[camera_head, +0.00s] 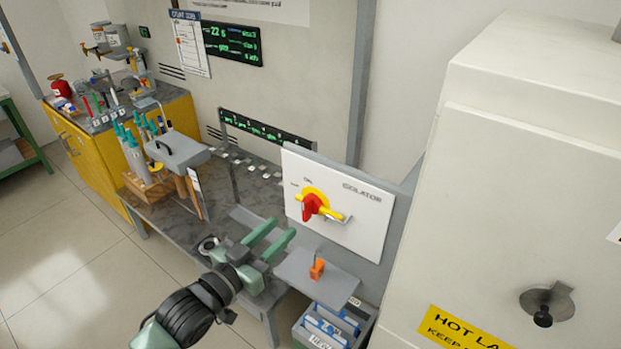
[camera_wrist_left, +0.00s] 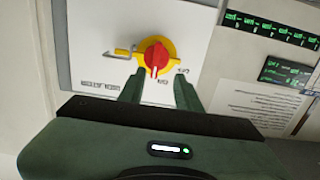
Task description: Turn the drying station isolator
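The isolator is a white panel (camera_head: 355,228) with a red rotary handle (camera_head: 313,206) on a yellow disc, and a yellow bar sticks out to its right. It also shows in the left wrist view, where the panel (camera_wrist_left: 105,25) is upside down and the red handle (camera_wrist_left: 156,58) is ahead of the fingers. My left gripper (camera_head: 270,238) is open, its green fingers apart and empty, below and left of the handle in the head view. In the left wrist view its fingertips (camera_wrist_left: 161,84) are just short of the handle, and I see no contact. My right gripper is not in view.
A grey shelf (camera_head: 318,278) with an orange padlock-like piece (camera_head: 317,269) is below the panel, above a bin of blue-and-white packs (camera_head: 333,325). A large white cabinet (camera_head: 530,150) stands at the right. A cluttered grey bench (camera_head: 180,222) extends left.

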